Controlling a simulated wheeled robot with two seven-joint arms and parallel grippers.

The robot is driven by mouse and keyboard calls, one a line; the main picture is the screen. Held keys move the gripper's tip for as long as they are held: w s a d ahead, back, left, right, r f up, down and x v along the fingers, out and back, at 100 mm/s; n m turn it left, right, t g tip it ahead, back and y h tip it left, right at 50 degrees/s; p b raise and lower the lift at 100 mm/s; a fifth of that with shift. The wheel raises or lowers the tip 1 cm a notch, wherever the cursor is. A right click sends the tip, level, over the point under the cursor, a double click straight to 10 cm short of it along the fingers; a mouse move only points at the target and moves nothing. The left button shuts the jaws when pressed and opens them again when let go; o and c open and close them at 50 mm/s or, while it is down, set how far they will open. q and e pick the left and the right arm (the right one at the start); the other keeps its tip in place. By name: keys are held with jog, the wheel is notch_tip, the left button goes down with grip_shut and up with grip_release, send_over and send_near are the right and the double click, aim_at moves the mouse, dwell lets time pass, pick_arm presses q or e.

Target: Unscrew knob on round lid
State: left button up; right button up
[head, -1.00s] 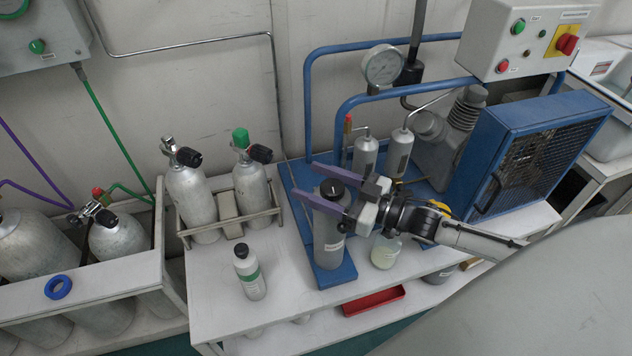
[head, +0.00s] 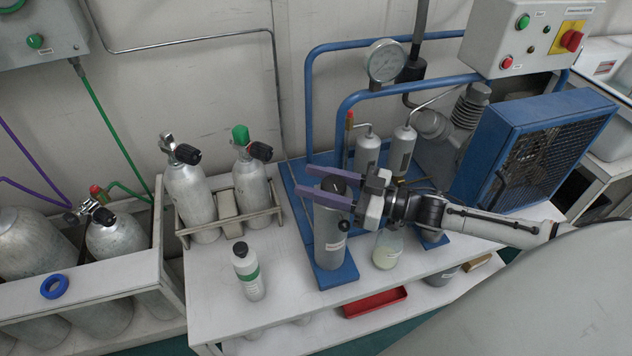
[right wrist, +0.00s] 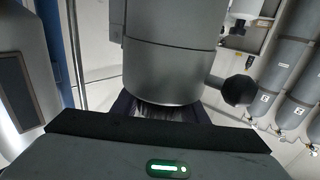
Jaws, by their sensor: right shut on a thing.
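A grey upright canister (head: 329,238) stands on a blue base plate at the front middle of the bench. Its round black top (head: 333,186), with a pale mark, sits between the two purple fingers of my right gripper (head: 322,184). The fingers are shut on this knob from the right side. In the right wrist view the canister body (right wrist: 165,60) fills the middle, with a black ball handle (right wrist: 238,90) on its side. The fingers' grip is mostly hidden there behind the gripper body. My left gripper is not in view.
A glass jar (head: 387,250) stands just right of the canister, under my right arm. A white bottle (head: 247,270) stands to the left. Two grey cylinders stand in a rack (head: 232,226) further left. A blue-framed compressor unit (head: 490,160) stands behind right.

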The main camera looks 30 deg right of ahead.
aim_at(345, 190)
jog(key=o, duration=0.9)
jog(key=shift+c, duration=0.2)
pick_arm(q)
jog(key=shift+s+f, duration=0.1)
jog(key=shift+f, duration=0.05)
pick_arm(e)
jog(key=shift+o, duration=1.1)
jog(key=v, duration=0.9)
jog(key=shift+s+d+p, duration=0.1)
jog(key=shift+s+p, duration=0.05)
jog(key=shift+p, duration=0.15)
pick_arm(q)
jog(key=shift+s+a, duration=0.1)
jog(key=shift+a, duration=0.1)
pick_arm(e)
jog(key=shift+s+d, duration=0.3)
jog(key=shift+s, duration=0.05)
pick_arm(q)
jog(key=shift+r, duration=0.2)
